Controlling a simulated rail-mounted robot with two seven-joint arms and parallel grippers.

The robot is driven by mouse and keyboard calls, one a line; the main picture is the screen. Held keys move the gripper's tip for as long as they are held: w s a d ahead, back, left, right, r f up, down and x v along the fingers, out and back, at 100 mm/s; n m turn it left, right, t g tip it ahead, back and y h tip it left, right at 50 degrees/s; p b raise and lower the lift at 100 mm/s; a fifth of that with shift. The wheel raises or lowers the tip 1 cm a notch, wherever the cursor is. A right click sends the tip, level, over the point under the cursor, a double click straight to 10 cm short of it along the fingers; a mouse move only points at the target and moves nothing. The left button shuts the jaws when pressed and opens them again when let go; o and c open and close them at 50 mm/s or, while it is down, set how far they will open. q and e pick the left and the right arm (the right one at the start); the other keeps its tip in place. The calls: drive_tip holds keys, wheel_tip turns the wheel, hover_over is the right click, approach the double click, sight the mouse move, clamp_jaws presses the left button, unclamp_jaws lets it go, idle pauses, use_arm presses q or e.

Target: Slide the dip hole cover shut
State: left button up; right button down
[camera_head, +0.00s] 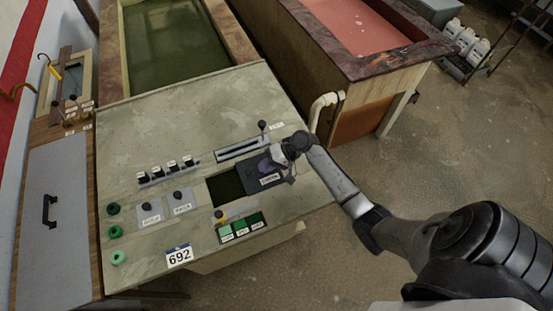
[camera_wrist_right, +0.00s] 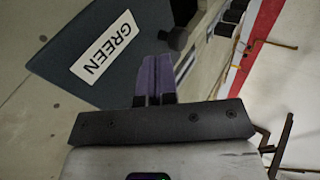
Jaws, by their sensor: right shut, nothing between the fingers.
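The dip hole cover (camera_head: 252,185) is a dark flat plate with a white label on the grey-green console. A dark green opening (camera_head: 225,187) shows at its left, so the hole is partly uncovered. In the right wrist view, the cover (camera_wrist_right: 62,72) has a label reading GREEN (camera_wrist_right: 104,47) and a dark knob (camera_wrist_right: 178,38) near the fingertips. My right gripper (camera_head: 270,164) is over the cover's far right part. Its purple fingers (camera_wrist_right: 155,76) are together and empty, beside the knob; I cannot tell whether they touch. My left gripper is out of view.
A white pipe (camera_head: 320,105) rises by the console's right edge.

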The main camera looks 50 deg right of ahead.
drive_tip(key=shift+w+a+f, duration=0.1)
drive_tip(key=shift+w+a, duration=0.5)
drive_tip(key=shift+a, duration=0.4)
drive_tip(key=w+a+p, duration=0.2)
drive_tip(key=w+a, duration=0.3)
drive_tip(key=a, duration=0.7)
drive_tip(key=shift+w, duration=0.4)
drive_tip(key=shift+f, duration=0.15)
